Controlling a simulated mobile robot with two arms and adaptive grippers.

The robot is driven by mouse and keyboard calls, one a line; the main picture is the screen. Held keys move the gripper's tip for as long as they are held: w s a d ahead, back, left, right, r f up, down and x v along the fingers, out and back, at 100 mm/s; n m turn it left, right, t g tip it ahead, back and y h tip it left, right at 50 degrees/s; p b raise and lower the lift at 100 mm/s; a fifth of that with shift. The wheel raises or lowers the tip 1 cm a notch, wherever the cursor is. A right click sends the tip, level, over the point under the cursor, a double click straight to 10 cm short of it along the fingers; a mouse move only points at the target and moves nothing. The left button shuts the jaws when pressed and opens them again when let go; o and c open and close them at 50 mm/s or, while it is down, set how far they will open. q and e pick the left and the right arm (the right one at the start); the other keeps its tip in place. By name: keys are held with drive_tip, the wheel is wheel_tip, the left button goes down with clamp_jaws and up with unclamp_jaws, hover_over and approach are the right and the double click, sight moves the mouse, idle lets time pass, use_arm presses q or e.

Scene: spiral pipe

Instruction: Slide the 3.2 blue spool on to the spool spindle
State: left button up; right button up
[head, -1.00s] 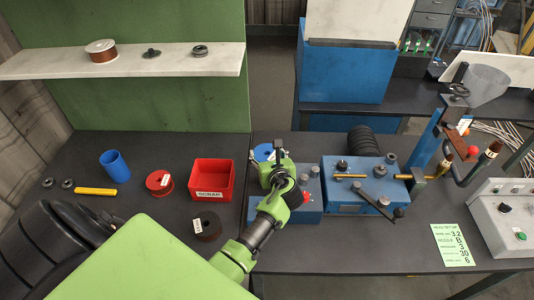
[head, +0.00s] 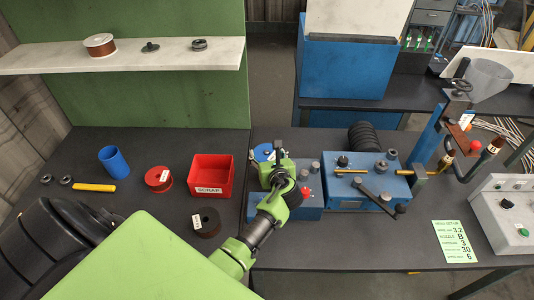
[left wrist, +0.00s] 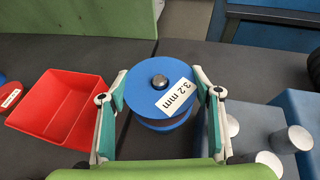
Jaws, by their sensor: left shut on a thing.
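The blue spool (left wrist: 143,98), labelled 3.2 mm, sits between the fingers of my left gripper (left wrist: 160,88) in the left wrist view. The fingers press on its rim from both sides. A round grey metal end, seemingly the spool spindle (left wrist: 159,81), shows in the spool's centre hole. How far down the spool sits on it is hidden. In the head view the blue spool (head: 262,152) is partly covered by my left gripper (head: 279,165), above the left part of the blue machine. My right gripper is in neither view.
A red scrap bin (head: 211,175) stands just left of the spool.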

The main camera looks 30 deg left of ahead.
use_arm(q)
drive_tip(key=shift+w, duration=0.1)
drive_tip(key=o, duration=1.8)
drive_tip(key=shift+o, duration=0.5)
drive_tip(key=shift+s+f, duration=0.2)
drive_tip(key=shift+f, duration=0.05)
drive_tip(key=v, duration=1.2)
drive_tip(key=shift+r, duration=0.15)
drive_tip(key=shift+d, duration=0.15)
